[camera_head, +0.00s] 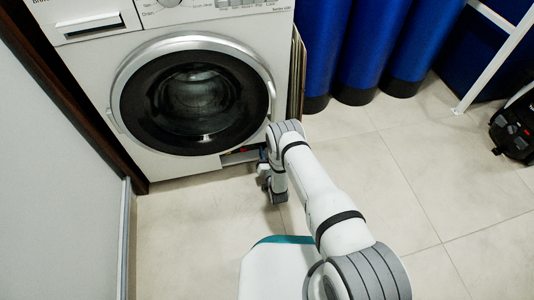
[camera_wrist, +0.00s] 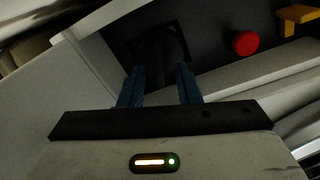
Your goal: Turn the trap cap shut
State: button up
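The trap cap appears as a dark, ridged shape (camera_wrist: 158,45) in a dark recess in the wrist view; its edges are hard to make out. My gripper (camera_wrist: 160,72) has two blue fingers standing apart, pointing at this shape. Their tips are at or beside its ridge; I cannot tell whether they press on it. In the head view my arm reaches down to the low opening (camera_head: 240,156) at the lower right of the washing machine (camera_head: 85,95).
A red knob (camera_wrist: 245,42) and a yellow piece (camera_wrist: 298,18) sit right of the cap in the wrist view. A white wall panel (camera_head: 60,190) stands at the left. Blue cylinders (camera_head: 355,50) stand at the back right.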

jog(key=shift+w+a, duration=0.1)
jog(key=shift+w, duration=0.3)
jog(key=shift+c, duration=0.2)
grip_shut()
